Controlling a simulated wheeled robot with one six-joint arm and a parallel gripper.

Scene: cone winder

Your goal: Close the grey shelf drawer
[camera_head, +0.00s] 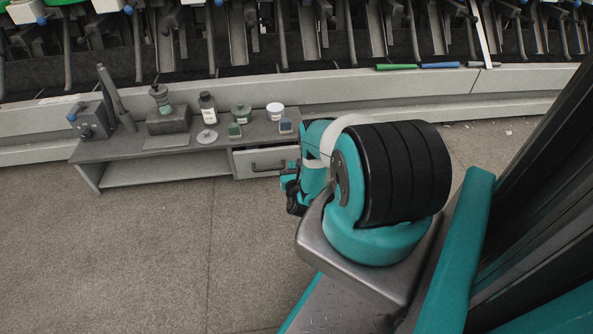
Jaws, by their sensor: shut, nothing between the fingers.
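The grey shelf (150,175) is a low unit standing on the floor against the machine's base. Its drawer (262,168) is at the right end, with a pale front and a dark bar handle (268,167). I cannot tell from this angle how far the drawer stands out; its right end is hidden behind my arm. My gripper (296,200) shows in part as a small dark and teal shape just right of and in front of the drawer. It is shut and empty. I cannot tell whether it touches the drawer.
On the shelf top stand a grey control box (90,118), a dark bottle (207,108), a green jar (241,114) and a white jar (275,111). Green and blue tools (418,66) lie on the machine ledge. The floor in front of the shelf is clear.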

